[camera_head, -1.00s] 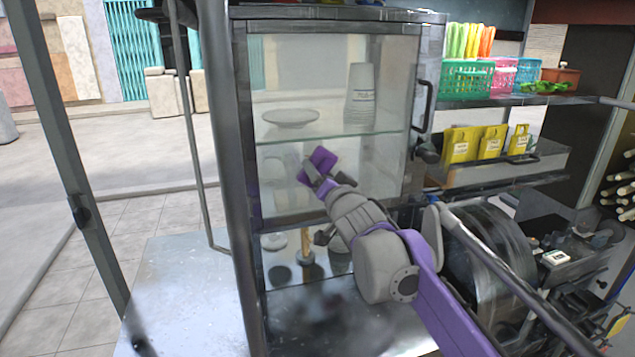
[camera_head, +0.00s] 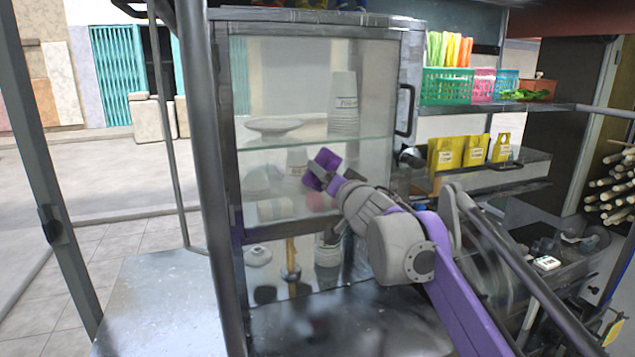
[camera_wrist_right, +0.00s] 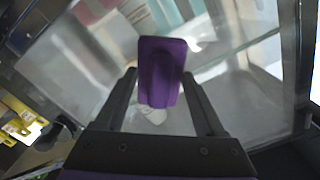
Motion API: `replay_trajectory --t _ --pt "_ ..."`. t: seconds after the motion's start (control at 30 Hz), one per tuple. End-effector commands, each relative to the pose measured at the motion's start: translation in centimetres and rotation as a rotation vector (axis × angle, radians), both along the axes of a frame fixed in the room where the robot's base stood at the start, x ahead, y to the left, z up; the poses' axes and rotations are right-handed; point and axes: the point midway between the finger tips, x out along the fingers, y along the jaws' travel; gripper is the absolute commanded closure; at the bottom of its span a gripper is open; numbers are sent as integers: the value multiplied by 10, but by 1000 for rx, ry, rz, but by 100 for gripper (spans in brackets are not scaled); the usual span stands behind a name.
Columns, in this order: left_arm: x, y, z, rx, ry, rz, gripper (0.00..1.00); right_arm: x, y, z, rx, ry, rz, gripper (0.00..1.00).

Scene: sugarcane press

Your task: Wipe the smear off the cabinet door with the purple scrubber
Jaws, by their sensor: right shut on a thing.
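The purple scrubber (camera_head: 320,168) is held in my right gripper (camera_head: 330,182), in front of the lower middle of the cabinet door (camera_head: 290,90). In the right wrist view the scrubber (camera_wrist_right: 162,72) stands out between the two dark fingers of my right gripper (camera_wrist_right: 160,95), with the door glass (camera_wrist_right: 225,60) close behind it. I cannot tell whether it touches the glass. The door is a framed glass panel with a dark handle (camera_head: 405,110) at its right. I cannot make out the smear clearly; the glass looks hazy. My left gripper is not in view.
Behind the glass, a plate (camera_head: 273,125) and stacked cups (camera_head: 344,100) stand on a shelf. Colored baskets (camera_head: 447,86) and yellow bags (camera_head: 477,150) are on shelves at the right. A dark press wheel (camera_head: 480,245) is below them. A grey post (camera_head: 205,180) rises left of the cabinet.

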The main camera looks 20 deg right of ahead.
Motion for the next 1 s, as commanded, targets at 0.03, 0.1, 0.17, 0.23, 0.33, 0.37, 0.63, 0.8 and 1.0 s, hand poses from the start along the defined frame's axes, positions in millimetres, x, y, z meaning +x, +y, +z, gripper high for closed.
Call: replay_trajectory --t 0.03,0.1,0.17,0.23,0.33,0.37,0.63,0.8,1.0 --pt "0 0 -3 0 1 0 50 1 -6 -1 -1 1 -3 73" --pt "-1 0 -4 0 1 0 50 1 -11 -1 -1 0 -3 73" --pt "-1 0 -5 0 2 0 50 0 -15 0 0 0 -1 73" --pt "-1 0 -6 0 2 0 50 0 -17 0 -1 1 -1 73" --pt "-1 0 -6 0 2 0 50 1 -19 0 0 1 -1 73" --pt "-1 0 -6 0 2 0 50 1 -20 0 1 0 -1 73" --pt "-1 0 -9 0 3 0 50 1 -43 0 -1 0 -3 73" --pt "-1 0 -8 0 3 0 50 2 -55 0 1 0 -2 73" --pt "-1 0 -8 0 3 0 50 2 -57 0 0 1 1 73"
